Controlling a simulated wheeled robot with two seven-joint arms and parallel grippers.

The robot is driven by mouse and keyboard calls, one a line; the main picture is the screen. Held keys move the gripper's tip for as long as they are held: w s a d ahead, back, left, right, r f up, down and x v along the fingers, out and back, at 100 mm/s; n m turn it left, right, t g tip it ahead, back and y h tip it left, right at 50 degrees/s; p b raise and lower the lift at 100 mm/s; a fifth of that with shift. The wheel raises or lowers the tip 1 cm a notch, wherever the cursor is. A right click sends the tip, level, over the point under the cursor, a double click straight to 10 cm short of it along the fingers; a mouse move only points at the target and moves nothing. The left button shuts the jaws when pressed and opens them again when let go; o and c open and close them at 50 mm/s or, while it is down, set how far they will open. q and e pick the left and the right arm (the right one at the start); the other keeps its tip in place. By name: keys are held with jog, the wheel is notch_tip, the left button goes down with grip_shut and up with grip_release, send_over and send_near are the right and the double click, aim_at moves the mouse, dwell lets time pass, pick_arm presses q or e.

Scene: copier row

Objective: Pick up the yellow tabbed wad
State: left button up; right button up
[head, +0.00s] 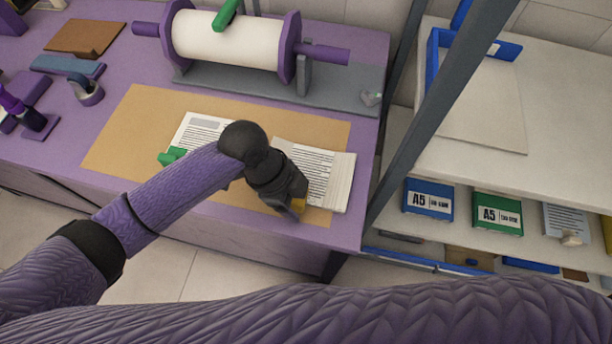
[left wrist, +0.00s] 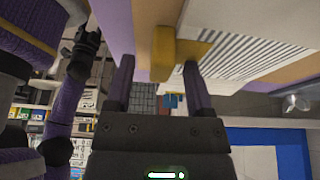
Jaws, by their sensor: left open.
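The yellow tabbed wad (head: 330,178) is a stack of printed white sheets lying on the tan mat at the table's front edge. Its yellow tab (head: 299,205) shows beside my left gripper (head: 292,212), which partly covers the wad's near left side. In the left wrist view, the yellow tab (left wrist: 163,52) lies between the two open fingers of the left gripper (left wrist: 158,75), with a gap on each side. The printed sheets (left wrist: 250,50) are just beyond. I cannot tell if a finger touches the tab.
A green-tabbed wad (head: 195,128) lies to the left on the tan mat (head: 125,135), partly behind my left arm. A large roll on a stand (head: 230,40) is behind. A grey post (head: 440,100) and shelves with A5 packs (head: 428,200) stand at right.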

pick_arm(q)
jog(key=shift+r, duration=0.1)
jog(key=shift+c, duration=0.6)
grip_shut()
pick_arm(e)
jog(key=shift+s+a+r, duration=0.1)
jog(key=shift+s, duration=0.05)
pick_arm(q)
notch_tip(320, 180, up, 13)
jog(key=p, duration=0.8)
pick_arm(e)
notch_tip(320, 180, up, 8)
jog(key=w+a, duration=0.1)
jog(key=w, duration=0.1)
jog(key=shift+a+t, duration=0.25)
jog(key=shift+t, duration=0.05)
jog(key=shift+w, duration=0.1)
